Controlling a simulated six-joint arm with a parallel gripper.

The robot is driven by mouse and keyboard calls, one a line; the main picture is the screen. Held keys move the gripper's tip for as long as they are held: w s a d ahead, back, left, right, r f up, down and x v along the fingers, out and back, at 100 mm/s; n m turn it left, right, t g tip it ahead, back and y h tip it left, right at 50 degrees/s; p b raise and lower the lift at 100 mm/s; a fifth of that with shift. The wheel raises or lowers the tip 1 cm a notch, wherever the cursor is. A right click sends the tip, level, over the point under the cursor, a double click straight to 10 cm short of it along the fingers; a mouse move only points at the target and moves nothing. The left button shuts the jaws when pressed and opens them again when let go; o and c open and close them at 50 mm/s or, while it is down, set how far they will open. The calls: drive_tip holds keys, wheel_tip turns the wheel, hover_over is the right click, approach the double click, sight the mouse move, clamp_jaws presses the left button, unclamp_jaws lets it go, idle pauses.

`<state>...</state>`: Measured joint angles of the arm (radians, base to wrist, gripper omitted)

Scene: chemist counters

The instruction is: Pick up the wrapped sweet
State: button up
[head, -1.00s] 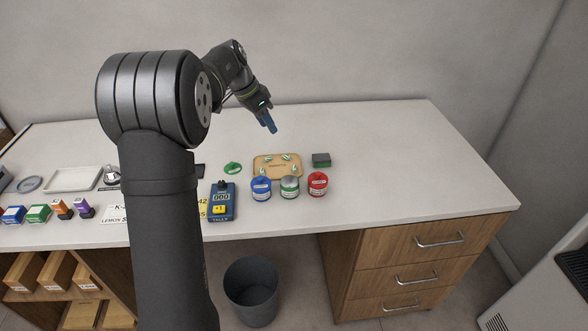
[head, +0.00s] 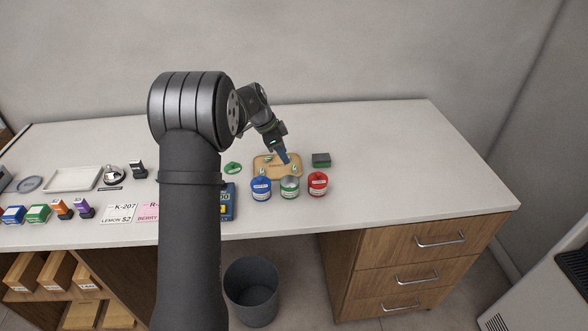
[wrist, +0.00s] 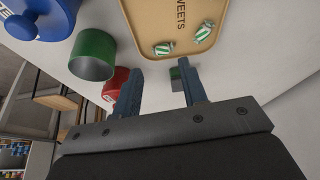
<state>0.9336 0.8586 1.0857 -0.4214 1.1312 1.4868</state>
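A tan tray (head: 257,172) labelled for sweets lies on the counter, with small green-and-white wrapped sweets on it. In the wrist view, one wrapped sweet (wrist: 163,48) and another (wrist: 203,33) lie on the tray (wrist: 150,15), near its edge. My gripper (head: 285,158) is over the right part of the tray in the head view and hides part of it. In the wrist view my gripper (wrist: 160,88) has its two fingers apart with nothing between them. The sweets appear beyond the fingertips, not touching them.
A blue jar (head: 261,189), a lidless green jar (head: 290,188) and a red jar (head: 317,185) stand in front of the tray. A green lid (head: 233,168) lies left of it, and a dark-and-green block (head: 321,159) right. The counter's right end is clear.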

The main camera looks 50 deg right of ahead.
sight(292, 167)
drive_tip(key=shift+x, duration=3.05)
drive_tip(key=shift+w+d, duration=0.1)
drive_tip(key=shift+d, duration=0.05)
drive_tip(key=c, duration=0.7)
